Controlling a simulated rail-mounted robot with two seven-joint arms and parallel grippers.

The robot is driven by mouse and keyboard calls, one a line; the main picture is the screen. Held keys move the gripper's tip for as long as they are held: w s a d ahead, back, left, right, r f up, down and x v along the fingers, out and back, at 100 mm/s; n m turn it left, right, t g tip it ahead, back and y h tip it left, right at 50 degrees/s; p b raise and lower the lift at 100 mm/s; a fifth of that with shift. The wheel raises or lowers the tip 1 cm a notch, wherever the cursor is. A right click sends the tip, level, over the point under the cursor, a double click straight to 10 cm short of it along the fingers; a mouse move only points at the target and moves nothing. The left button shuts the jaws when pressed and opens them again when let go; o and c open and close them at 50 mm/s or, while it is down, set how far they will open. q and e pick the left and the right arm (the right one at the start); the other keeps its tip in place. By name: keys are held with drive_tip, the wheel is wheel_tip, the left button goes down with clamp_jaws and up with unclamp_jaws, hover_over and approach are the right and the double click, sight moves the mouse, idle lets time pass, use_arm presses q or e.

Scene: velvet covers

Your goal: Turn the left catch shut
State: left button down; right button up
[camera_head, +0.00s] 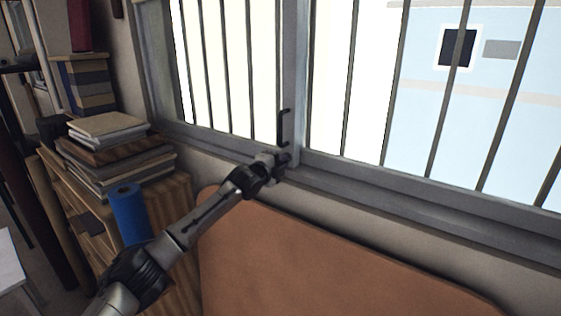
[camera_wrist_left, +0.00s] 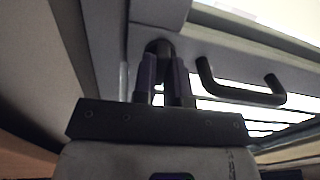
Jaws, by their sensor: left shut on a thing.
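My left gripper (camera_head: 284,158) reaches the lower end of the window's middle post. In the left wrist view its two fingers (camera_wrist_left: 161,78) are shut on a small dark rounded piece (camera_wrist_left: 158,46), which appears to be the left catch, on the grey frame. The fingers cover much of it, so I cannot tell how far it is turned. A black bar handle (camera_head: 284,128) is on the post just above the gripper; in the left wrist view the handle (camera_wrist_left: 240,94) is to the right of the fingers, apart from them. My right gripper is not in view.
The barred window (camera_head: 345,90) has a grey sill (camera_head: 400,190). A brown-orange panel (camera_head: 320,255) stands below it. At left, stacked books (camera_head: 115,150) lie on a wooden cabinet (camera_head: 75,195), with a blue roll (camera_head: 127,215) close to my left arm.

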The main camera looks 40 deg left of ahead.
use_arm(q)
drive_tip(key=n+p, duration=0.2)
drive_tip(key=n, duration=0.1)
drive_tip(key=shift+r, duration=0.1)
drive_tip(key=n+p, duration=0.1)
drive_tip(key=n, duration=0.1)
drive_tip(key=shift+n, duration=1.4)
drive_tip(key=n, duration=0.3)
drive_tip(key=shift+f+n+p, duration=0.2)
drive_tip(key=shift+n+p, duration=0.1)
drive_tip(key=shift+p, duration=0.05)
drive_tip(key=n, duration=0.3)
drive_tip(key=shift+n, duration=1.6)
